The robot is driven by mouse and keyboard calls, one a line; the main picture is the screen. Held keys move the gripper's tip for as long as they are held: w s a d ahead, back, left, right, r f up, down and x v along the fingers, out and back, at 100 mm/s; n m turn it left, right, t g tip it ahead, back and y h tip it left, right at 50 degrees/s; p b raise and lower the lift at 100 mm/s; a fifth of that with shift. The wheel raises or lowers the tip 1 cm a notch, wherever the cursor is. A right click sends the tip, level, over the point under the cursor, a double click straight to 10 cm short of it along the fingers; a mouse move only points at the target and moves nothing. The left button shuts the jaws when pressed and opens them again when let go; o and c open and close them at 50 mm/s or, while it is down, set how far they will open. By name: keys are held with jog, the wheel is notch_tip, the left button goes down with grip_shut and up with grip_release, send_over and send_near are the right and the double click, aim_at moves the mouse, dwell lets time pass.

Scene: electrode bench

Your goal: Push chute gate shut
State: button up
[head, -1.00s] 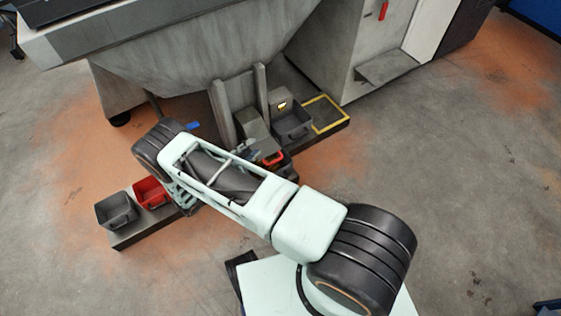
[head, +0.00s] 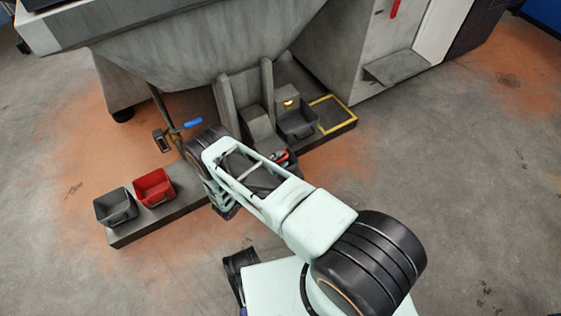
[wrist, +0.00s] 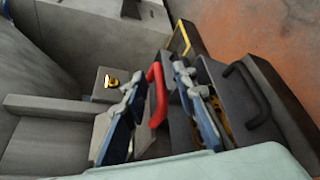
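The chute (head: 256,122) is a grey slope between two upright plates under the large hopper (head: 190,60). A lever with a blue grip (head: 192,123) hangs at its left in the head view. I cannot tell which part is the gate or whether it is open. My gripper (wrist: 160,118) is open in the wrist view, its two blue-grey fingers apart. A red handle (wrist: 157,94) shows between them; whether they touch it is unclear. In the head view my arm hides the gripper, and only a little of the red handle (head: 280,156) shows.
A dark bin (head: 297,125) with a black handle stands right of the chute; yellowish pieces show inside it in the wrist view. A yellow-framed pad (head: 333,113) lies beyond. A grey bin (head: 116,207) and red bin (head: 154,188) stand at the left. Floor in front is clear.

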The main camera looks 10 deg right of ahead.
jog(key=shift+w+d+f, duration=0.1)
jog(key=shift+w+d, duration=0.2)
jog(key=shift+c, duration=0.3)
grip_shut()
